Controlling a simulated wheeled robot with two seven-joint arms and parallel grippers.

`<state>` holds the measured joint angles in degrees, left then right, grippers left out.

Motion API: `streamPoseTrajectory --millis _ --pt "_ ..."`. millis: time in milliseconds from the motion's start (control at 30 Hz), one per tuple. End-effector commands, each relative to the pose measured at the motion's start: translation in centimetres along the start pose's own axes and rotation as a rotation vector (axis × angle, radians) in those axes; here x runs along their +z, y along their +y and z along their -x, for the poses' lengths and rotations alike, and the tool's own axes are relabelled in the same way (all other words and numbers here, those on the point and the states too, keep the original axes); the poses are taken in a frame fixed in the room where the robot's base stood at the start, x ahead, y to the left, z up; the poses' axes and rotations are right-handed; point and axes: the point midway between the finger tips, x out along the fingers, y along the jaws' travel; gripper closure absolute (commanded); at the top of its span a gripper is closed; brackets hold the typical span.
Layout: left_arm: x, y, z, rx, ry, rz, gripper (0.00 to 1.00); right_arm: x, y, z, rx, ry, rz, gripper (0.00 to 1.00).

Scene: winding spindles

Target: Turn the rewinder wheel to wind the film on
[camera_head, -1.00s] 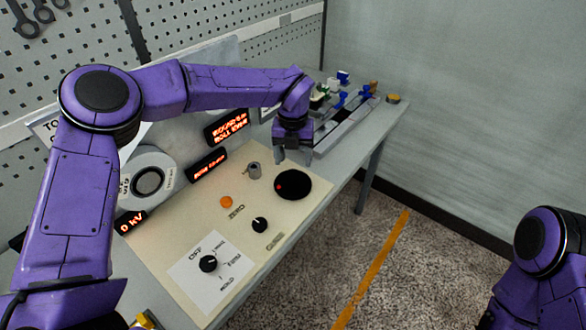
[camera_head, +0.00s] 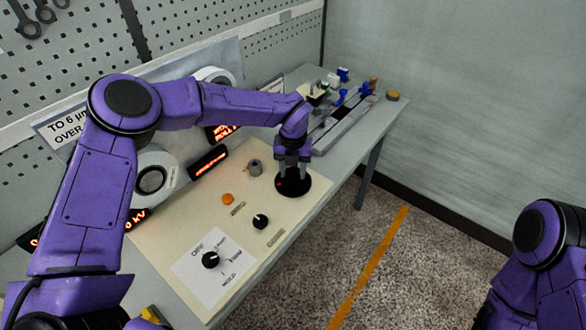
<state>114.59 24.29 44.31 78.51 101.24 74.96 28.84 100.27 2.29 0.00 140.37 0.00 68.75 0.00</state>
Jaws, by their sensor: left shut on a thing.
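The rewinder wheel, a round black disc with a red mark (camera_head: 297,190), lies on the cream control panel (camera_head: 190,222). My left gripper (camera_head: 292,174) points down over the middle of the wheel. It is shut on the wheel's central part, which the fingers mostly hide. A white roll with a dark core (camera_head: 151,179) stands behind the panel, and a second white roll (camera_head: 215,74) shows partly behind my left arm. My right gripper is out of view; only part of my right arm shows at the lower right.
On the panel are a grey knob (camera_head: 255,168), an orange button (camera_head: 227,199) and black knobs (camera_head: 260,221) (camera_head: 210,260). Red-lit displays (camera_head: 208,161) stand behind. A rail with small blue parts (camera_head: 345,120) lies at the table's far end. Open floor lies right of the table.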

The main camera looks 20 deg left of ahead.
Motion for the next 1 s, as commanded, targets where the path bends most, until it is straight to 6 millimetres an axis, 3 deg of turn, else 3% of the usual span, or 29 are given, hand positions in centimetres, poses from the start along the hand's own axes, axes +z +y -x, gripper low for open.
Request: streamPoseTrajectory --millis 367,1000 --pt "0.0 0.0 0.1 -0.002 0.000 -0.158 0.84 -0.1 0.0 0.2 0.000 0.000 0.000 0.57" --pt "0.1 0.1 0.3 -0.001 -0.003 -0.756 0.84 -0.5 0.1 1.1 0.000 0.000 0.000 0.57"
